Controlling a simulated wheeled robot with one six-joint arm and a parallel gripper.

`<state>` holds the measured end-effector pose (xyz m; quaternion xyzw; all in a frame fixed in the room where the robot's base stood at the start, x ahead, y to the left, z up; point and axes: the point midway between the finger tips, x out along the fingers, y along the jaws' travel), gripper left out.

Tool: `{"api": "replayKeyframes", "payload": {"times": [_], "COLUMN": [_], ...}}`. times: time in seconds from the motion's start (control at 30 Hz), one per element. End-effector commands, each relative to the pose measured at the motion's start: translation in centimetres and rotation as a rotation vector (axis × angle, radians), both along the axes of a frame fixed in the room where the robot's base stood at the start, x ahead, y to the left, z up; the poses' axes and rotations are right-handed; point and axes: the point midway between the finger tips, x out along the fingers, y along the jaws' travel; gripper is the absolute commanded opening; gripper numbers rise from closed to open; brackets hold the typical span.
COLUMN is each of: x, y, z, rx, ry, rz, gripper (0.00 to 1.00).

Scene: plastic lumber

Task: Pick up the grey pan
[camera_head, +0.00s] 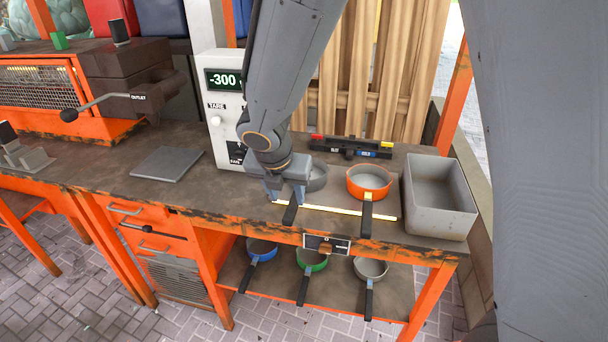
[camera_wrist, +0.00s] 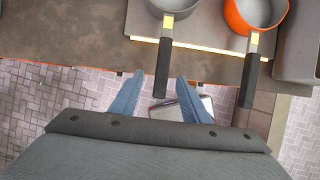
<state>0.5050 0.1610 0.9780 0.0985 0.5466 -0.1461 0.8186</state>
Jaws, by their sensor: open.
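A grey pan (camera_head: 318,178) sits on the workbench top, partly hidden behind my gripper (camera_head: 286,196) in the head view. In the wrist view its grey bowl (camera_wrist: 172,4) is cut off by the top edge, and its black handle (camera_wrist: 163,75) points down between the fingertips of my gripper (camera_wrist: 159,76). My gripper is open and points down over the handle, with nothing held. The height gap between fingers and handle is hard to tell. A second grey pan (camera_head: 371,268) is on the lower shelf, at the right.
An orange pan (camera_head: 369,182) stands right of the grey one, beside a grey bin (camera_head: 438,197). A white scale (camera_head: 224,110) reading -300 stands behind left. Blue (camera_head: 262,250) and green (camera_head: 311,260) pans share the lower shelf. A flat grey plate (camera_head: 167,164) lies left.

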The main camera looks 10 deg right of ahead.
Motion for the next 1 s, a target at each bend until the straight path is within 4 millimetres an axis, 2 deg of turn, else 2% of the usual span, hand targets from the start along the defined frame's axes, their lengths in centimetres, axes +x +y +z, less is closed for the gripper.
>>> {"api": "replayKeyframes", "payload": {"times": [0.23,0.53,0.67,0.87,0.9,1.0], "x": [0.7,1.7,2.1,2.1,2.1,2.1], "y": [-0.1,-1.1,-1.2,-1.3,-1.3,-1.3], "z": [-2.5,-6.3,-7.0,-7.0,-7.0,-7.0], "rx": [-0.003,-0.003,-0.001,-0.002,-0.002,-0.002], "ry": [0.002,0.003,0.001,0.001,0.001,0.001], "rz": [0.015,0.009,0.008,0.007,0.007,0.007], "gripper": [0.42,0.42,0.42,0.42,0.41,0.24]}}
